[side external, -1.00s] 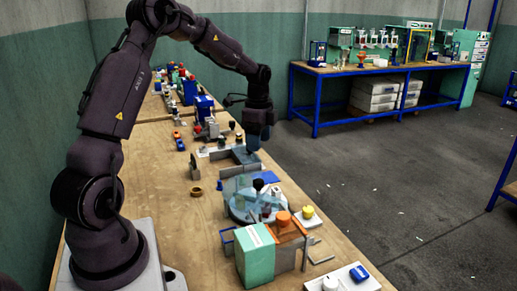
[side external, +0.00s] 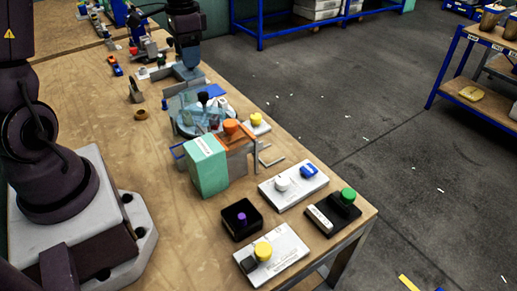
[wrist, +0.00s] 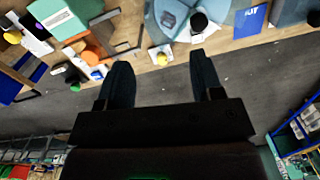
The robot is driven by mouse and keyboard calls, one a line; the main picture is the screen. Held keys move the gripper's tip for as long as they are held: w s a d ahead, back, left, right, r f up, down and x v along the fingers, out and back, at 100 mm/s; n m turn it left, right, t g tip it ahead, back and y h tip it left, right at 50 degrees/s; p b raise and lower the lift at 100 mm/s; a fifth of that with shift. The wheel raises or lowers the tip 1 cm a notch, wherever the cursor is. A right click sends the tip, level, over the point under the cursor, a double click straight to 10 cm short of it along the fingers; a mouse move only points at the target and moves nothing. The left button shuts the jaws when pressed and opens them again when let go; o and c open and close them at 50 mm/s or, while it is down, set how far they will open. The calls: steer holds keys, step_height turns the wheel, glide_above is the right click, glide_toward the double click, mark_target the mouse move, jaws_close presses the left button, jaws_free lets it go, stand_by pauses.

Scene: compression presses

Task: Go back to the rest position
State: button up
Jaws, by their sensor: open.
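My gripper (side external: 190,64) is at the far part of the wooden table in the side view, close to grey-blue press parts; the fingertips are hard to separate there. In the wrist view, the two dark fingers of my gripper (wrist: 158,65) are spread apart with nothing between them. They point toward the table edge, with grey floor below them in the picture. Nothing is held.
A round station with clear panels (side external: 200,118), a green block (side external: 207,165) and an orange knob (side external: 230,127) stand mid-table. Button boxes, including a yellow-button one (side external: 270,258), sit at the near end. The table's left middle is mostly clear.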

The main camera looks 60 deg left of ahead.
steer(key=s+d+r+t, duration=0.3)
steer(key=s+d+r, duration=0.2)
steer(key=d, duration=0.4)
steer(key=s+d+r+n+t, duration=0.1)
steer(key=s+d+r+t, duration=0.1)
steer(key=s+d+r, duration=0.4)
steer(key=s+d, duration=0.2)
steer(key=d, duration=0.1)
steer(key=shift+n+t, duration=0.3)
steer(key=shift+t, duration=0.1)
